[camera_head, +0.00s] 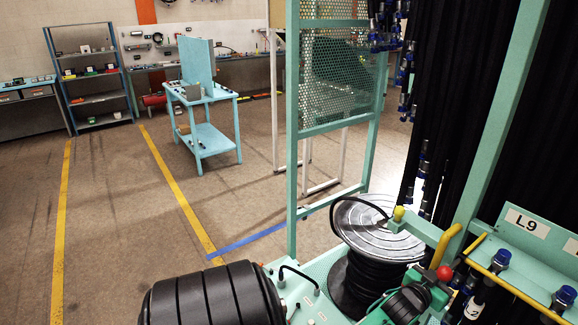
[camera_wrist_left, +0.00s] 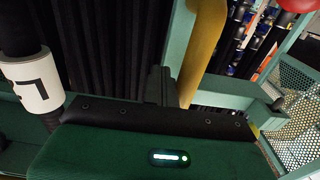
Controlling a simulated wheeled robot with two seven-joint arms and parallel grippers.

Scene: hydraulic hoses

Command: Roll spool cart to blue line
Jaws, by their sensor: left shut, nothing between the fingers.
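The spool (camera_head: 378,228) has a pale metal flange and black hose wound below it. It stands on a teal base (camera_head: 318,268) at lower right in the head view. The blue line (camera_head: 245,242) is on the floor just left of the spool, partly behind a teal post. A yellow handle (camera_head: 448,245) stands right of the spool; a yellow bar (camera_wrist_left: 204,50) also crosses the left wrist view. My left gripper (camera_wrist_left: 160,86) is shut and empty, its dark fingers close beside that bar; contact cannot be told. My right gripper is not in view.
A red knob (camera_head: 444,273) sits beside the spool. A teal mesh panel (camera_head: 335,70) rises behind it, with dark hoses (camera_head: 480,100) at right. A blue trolley (camera_head: 207,140) stands farther back. Yellow lines (camera_head: 175,188) mark open floor at left.

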